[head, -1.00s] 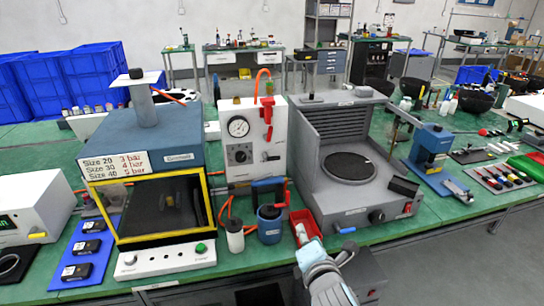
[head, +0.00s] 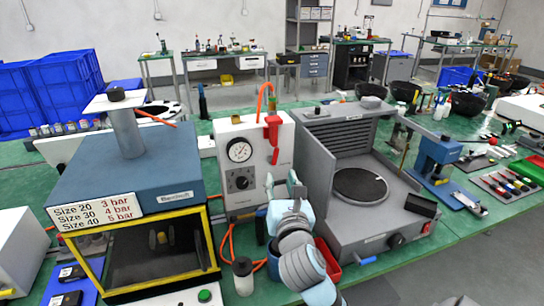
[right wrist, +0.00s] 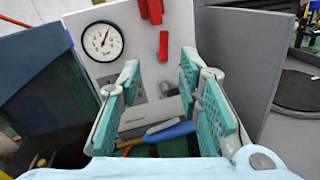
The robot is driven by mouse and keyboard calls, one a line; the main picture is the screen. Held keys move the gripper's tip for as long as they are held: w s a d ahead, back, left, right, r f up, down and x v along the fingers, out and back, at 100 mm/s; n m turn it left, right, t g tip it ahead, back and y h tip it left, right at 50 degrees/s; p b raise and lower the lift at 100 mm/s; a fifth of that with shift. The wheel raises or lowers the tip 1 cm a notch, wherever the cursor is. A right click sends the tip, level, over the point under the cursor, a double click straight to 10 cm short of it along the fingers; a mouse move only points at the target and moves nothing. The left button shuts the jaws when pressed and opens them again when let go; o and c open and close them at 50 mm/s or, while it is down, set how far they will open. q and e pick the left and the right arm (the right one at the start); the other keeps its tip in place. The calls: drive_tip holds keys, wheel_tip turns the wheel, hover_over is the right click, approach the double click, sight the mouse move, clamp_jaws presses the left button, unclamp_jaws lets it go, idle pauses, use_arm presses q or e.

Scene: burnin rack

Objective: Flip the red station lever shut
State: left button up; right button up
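The red lever (head: 272,124) is on the upper right of the white station panel (head: 229,137), with its handle pointing down. It also shows in the right wrist view (right wrist: 164,46), above and between my fingers. The panel has a round gauge (head: 239,151) and a black knob (head: 238,182). My right gripper (head: 284,186) is in front of the panel's lower right, below the lever. Its teal fingers are spread with nothing between them, and they look apart from the lever. It hides part of the panel's lower right. My left gripper is not in view.
A blue-grey machine with a yellow-framed window (head: 160,243) stands left of the panel. A grey machine with a round black plate (head: 360,186) stands close on the right. An orange hose rises above the panel.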

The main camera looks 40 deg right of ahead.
sight(276, 155)
drive_tip(key=x, duration=0.5)
drive_tip(key=b+x, duration=0.1)
drive_tip(key=x, duration=0.5)
drive_tip(key=shift+s+d+f, duration=0.15)
drive_tip(key=shift+d+f, duration=0.05)
drive_tip(key=shift+d, duration=0.05)
drive_tip(key=shift+w+d, duration=0.1)
drive_tip(key=shift+w, duration=0.15)
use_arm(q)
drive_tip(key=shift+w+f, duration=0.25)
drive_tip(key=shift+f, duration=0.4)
use_arm(e)
drive_tip(key=shift+s+r, duration=0.15)
drive_tip(key=shift+r, duration=0.05)
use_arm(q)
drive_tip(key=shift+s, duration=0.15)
use_arm(e)
clamp_jaws()
